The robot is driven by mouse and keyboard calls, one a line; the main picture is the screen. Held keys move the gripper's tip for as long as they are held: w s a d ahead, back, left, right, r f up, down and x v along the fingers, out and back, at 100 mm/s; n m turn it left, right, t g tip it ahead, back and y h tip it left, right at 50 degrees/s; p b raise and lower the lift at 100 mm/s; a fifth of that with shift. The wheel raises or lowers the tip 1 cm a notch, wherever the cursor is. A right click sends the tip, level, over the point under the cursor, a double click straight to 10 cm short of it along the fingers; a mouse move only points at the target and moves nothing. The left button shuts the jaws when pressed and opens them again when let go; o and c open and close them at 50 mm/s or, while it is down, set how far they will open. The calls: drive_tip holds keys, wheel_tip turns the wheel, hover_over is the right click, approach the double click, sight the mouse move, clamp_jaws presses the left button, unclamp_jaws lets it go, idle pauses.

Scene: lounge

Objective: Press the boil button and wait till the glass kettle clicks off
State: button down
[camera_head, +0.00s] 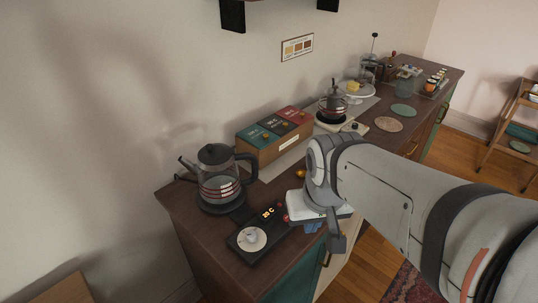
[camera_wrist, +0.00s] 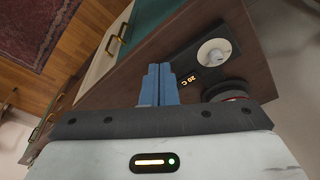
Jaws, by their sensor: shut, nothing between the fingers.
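The glass kettle (camera_head: 219,180), with a dark lid and handle and red bands, stands upright on its base at the left end of the sideboard. In front of it lies a black control panel (camera_head: 239,247) with a lit display (camera_head: 268,212), which reads about 20 C in the wrist view (camera_wrist: 190,81). Small red spots (camera_head: 284,218) show beside the display; I cannot tell which is the boil button. My gripper (camera_head: 314,227) is shut and empty, right of the panel by the sideboard's front edge. Its blue fingers (camera_wrist: 159,85) point toward the sideboard in the wrist view; contact cannot be told.
A wooden box of coloured tins (camera_head: 274,139) stands behind, with a dark pot (camera_head: 333,103) farther along. A cart (camera_head: 512,120) stands at right. Open floor (camera_head: 372,266) lies before the sideboard.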

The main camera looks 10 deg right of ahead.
drive_tip(key=w+r+m+g+p, duration=0.1)
drive_tip(key=w+m+p, duration=0.1)
drive_tip(key=w+m, duration=0.3)
drive_tip(key=w+a+r+m+g+p, duration=0.1)
drive_tip(key=w+m+p, duration=0.1)
drive_tip(key=w+m, duration=0.3)
drive_tip(key=w, duration=0.4)
drive_tip(key=shift+m+g+p, duration=0.3)
drive_tip(key=shift+f, duration=0.15)
wheel_tip(320, 180, down, 14)
drive_tip(key=shift+r+p, duration=0.1)
drive_tip(key=shift+p, duration=0.5)
